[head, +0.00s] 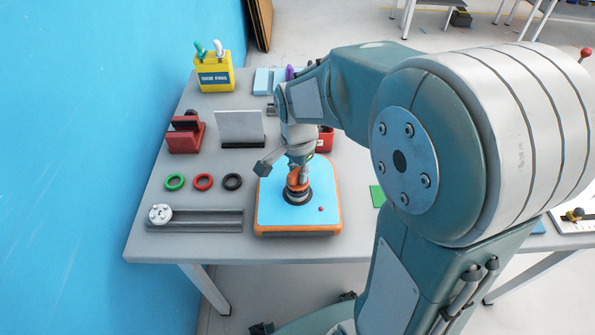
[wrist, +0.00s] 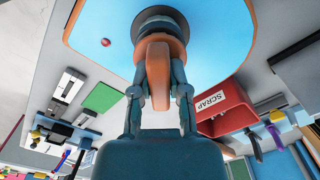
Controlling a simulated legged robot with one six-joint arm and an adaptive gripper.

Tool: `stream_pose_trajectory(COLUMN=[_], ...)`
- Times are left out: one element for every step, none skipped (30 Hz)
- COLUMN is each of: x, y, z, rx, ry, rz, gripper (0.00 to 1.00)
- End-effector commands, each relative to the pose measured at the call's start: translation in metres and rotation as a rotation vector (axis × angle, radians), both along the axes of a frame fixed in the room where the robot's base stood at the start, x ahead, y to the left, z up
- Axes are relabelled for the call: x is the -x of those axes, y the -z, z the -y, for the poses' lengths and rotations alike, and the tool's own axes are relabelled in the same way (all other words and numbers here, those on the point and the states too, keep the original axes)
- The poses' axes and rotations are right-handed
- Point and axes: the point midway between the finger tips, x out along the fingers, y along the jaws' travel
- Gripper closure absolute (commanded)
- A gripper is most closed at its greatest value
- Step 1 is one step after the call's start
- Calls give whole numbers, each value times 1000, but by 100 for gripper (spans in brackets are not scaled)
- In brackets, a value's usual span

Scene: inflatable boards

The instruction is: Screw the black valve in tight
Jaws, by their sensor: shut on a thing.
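The inflatable board (head: 270,208), blue on top with an orange edge, lies flat on the grey table. The black valve (head: 298,198) sits upright in the board's middle; in the wrist view its dark round body (wrist: 159,20) shows at the top. An orange key-like piece (head: 297,183) stands on top of the valve; in the wrist view its upright grip (wrist: 158,65) is between my fingers. My gripper (head: 300,174) points down over the valve, its two fingers (wrist: 160,90) shut on the orange grip. How deep the valve sits is hidden.
Green, red and black rings (head: 232,182) lie left of the board. A grey rail with a white round part (head: 160,214) lies in front of them. A white panel (head: 240,128) stands behind. A red SCRAP bin (wrist: 225,105) is close beside my gripper.

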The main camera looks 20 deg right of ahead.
Motion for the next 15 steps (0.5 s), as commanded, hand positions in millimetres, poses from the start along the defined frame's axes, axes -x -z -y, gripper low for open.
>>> stream_pose_trajectory(x=[0,0,0,0,0,0,0,0,0,0,0,0,0,0,0], y=[0,0,0,0,0,0,0,0,0,0,0,0,0,0,0], z=[0,0,0,0,0,0,0,0,0,0,0,0,0,0,0], rx=[0,0,0,0,0,0,0,0,0,0,0,0,0,0,0], ry=[-1,-1,-2,-2,-1,10,27,52,94,129,163,206,233,256,279], rz=[0,0,0,0,0,0,0,0,0,0,0,0,0,0,0], gripper=[100,100,100,100,100,100,100,100,100,100,100,100,100,100,100])
